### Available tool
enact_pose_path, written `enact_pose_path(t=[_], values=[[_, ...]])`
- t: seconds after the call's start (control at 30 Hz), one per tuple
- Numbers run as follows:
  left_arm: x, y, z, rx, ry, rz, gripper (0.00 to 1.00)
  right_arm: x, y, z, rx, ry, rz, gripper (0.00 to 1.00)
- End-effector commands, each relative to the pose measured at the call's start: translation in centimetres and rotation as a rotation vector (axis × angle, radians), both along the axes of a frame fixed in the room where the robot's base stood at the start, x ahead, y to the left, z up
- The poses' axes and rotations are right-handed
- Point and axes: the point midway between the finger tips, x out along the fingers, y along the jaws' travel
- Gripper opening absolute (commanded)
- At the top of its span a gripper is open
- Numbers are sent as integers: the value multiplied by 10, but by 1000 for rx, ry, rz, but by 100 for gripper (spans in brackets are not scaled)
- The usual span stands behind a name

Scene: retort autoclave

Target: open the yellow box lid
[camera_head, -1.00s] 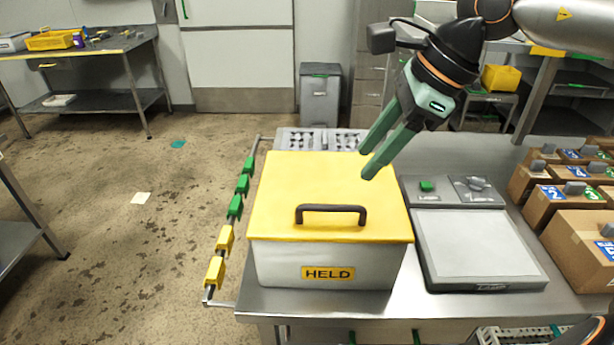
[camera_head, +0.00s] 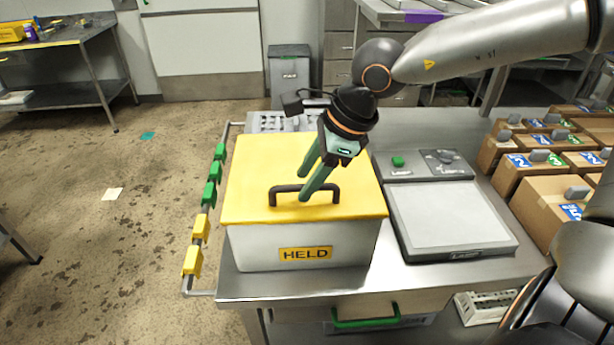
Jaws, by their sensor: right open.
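The yellow box lid (camera_head: 255,165) lies flat and closed on a white box (camera_head: 250,249) with a "HELD" label on its front. A dark handle (camera_head: 279,189) stands up from the front part of the lid. My right gripper (camera_head: 304,187) is open and points down at the handle. One finger appears on the far side of the handle bar, and the other overlaps the bar from the near side. I cannot tell whether either finger touches it. My left gripper is not in view.
The box stands on a steel table. A scale (camera_head: 450,216) is close on its right, with cardboard boxes (camera_head: 545,205) further right. A rail with green and yellow blocks (camera_head: 201,227) runs along the table's left edge. A metal tray (camera_head: 268,123) lies behind the box.

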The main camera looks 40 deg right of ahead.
Motion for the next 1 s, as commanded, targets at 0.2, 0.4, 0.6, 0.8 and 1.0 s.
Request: enact_pose_path(t=[0.2,0.4,0.6,0.8,1.0], values=[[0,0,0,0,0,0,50,1,1,-3,0,-1,0,47],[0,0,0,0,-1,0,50,1,1,-3,0,-1,0,39],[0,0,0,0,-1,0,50,1,1,-2,0,-1,0,17],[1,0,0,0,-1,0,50,1,1,-2,0,-1,0,0],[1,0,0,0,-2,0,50,1,1,-2,0,-1,0,0]])
